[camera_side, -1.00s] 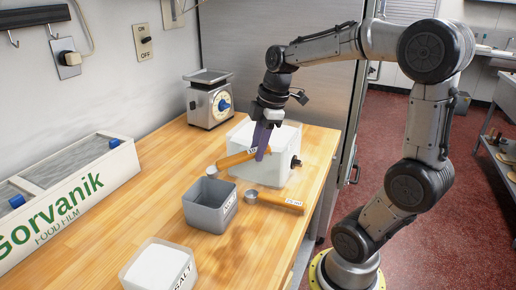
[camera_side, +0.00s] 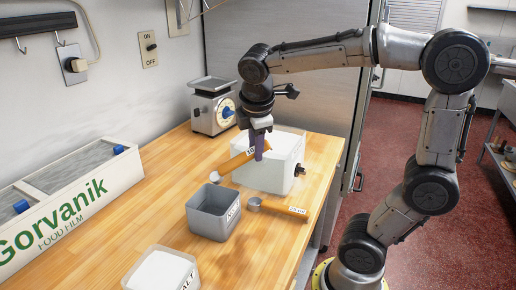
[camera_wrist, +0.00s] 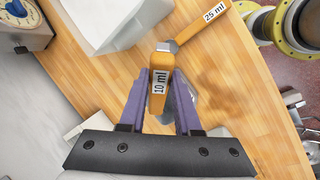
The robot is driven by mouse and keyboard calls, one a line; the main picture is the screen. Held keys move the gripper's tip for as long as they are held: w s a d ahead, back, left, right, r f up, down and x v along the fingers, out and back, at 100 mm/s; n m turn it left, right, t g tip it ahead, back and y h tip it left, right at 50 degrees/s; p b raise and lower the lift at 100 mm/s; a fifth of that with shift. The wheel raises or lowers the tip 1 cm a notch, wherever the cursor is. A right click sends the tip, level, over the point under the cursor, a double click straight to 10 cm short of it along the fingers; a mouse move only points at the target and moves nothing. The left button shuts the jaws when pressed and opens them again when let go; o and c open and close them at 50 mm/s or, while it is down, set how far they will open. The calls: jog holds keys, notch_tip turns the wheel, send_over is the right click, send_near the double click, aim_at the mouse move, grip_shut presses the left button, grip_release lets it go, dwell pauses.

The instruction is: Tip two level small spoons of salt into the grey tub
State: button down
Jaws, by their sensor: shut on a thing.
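My gripper (camera_side: 259,152) is shut on the orange handle of the 10 ml spoon (camera_wrist: 158,85), between its purple fingers. In the side view the spoon (camera_side: 243,160) slants down to the left, its small metal bowl (camera_side: 214,177) just behind and above the back rim of the grey tub (camera_side: 208,222). I cannot see what is in the bowl. The grey tub stands open on the counter, with a label on its right side; no salt shows inside. The white salt tub (camera_side: 187,281), labelled SALT, is nearer the camera and full of white salt.
The 25 ml spoon (camera_side: 283,209) lies on the counter right of the grey tub. A white box (camera_side: 285,160) with a black knob stands behind the held spoon. A food film box (camera_side: 75,215) lies left; a scale (camera_side: 207,112) stands at the back. Counter between film box and tubs is clear.

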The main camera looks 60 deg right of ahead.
jog(key=shift+w+a+r+g+h, duration=0.15)
jog(key=shift+a+r+h, duration=0.25)
jog(key=shift+a+h, duration=0.25)
jog(key=shift+w+a+r+g+h, duration=0.15)
jog(key=shift+a+r+h, duration=0.2)
jog(key=shift+a+h, duration=0.25)
jog(key=shift+w+a+r+n+h, duration=0.1)
jog(key=shift+a+r+n+h, duration=0.1)
jog(key=shift+a+h, duration=0.45)
jog(key=shift+w+a+r+n+h, duration=0.1)
jog(key=shift+a+n+h, duration=0.1)
jog(key=shift+a+h, duration=0.35)
jog(key=shift+w+a+g+h, duration=0.5)
jog(key=shift+w+a+h, duration=0.1)
jog(key=shift+a+h, duration=2.1)
jog(key=d+y, duration=0.1)
jog(key=d+r+y, duration=0.1)
jog(key=d+y, duration=0.1)
jog(key=s+d+y, duration=0.1)
jog(key=shift+d+r+t+y, duration=0.3)
jog(key=shift+d+t+y, duration=0.05)
jog(key=shift+d+t, duration=0.05)
